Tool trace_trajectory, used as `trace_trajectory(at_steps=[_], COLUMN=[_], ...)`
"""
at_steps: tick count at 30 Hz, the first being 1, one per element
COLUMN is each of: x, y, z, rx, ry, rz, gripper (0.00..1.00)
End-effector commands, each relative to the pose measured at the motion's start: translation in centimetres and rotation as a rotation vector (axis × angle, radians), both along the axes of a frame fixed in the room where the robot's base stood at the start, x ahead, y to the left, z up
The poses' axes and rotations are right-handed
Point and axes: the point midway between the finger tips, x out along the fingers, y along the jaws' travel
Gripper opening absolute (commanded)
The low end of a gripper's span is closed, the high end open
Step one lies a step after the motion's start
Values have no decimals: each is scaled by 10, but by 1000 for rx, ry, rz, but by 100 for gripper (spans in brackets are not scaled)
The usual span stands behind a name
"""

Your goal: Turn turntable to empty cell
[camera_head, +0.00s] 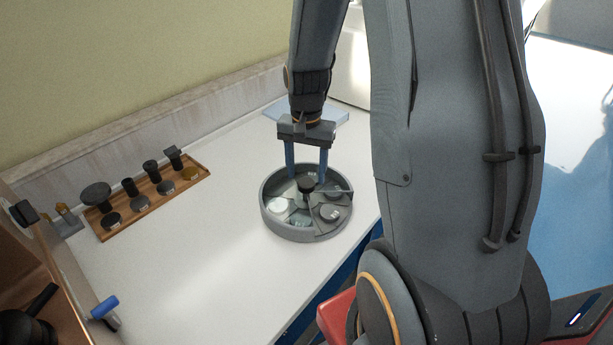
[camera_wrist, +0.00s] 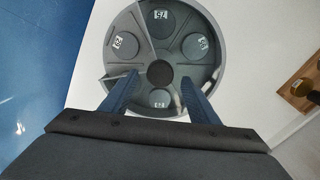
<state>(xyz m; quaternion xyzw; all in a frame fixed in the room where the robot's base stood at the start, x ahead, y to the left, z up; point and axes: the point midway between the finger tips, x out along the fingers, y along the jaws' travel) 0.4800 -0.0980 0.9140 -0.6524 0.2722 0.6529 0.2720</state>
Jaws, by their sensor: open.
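The turntable is a round grey dish with a raised rim (camera_head: 268,218), flat on the white table. Thin dividers split it into cells, and a dark central knob (camera_head: 306,184) stands up. In the wrist view, labelled round blocks lie in its cells: a top one (camera_wrist: 161,21), a left one (camera_wrist: 125,43), a right one (camera_wrist: 196,45) and a bottom one (camera_wrist: 160,98). My gripper (camera_head: 306,180) is open above the turntable, its blue fingers pointing down on either side of the knob (camera_wrist: 160,73), with gaps visible. The fingers partly cover the lower side cells, so I cannot tell whether those are empty.
A wooden tray (camera_head: 106,232) with several dark fittings and round blocks lies left on the table (camera_head: 190,262). A pale blue plate (camera_head: 335,118) lies behind my gripper. A blue-handled tool (camera_head: 104,307) is at the lower left. The table between tray and turntable is clear.

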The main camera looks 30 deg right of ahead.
Motion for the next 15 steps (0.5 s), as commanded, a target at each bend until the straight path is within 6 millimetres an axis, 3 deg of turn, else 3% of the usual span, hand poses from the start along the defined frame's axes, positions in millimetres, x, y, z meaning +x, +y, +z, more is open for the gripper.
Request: trace_trajectory(at_steps=[6,15], x=[0,0], y=[0,0], z=[-21,-27], rx=[1,0], ry=[1,0], rz=[1,2], gripper=[55,55])
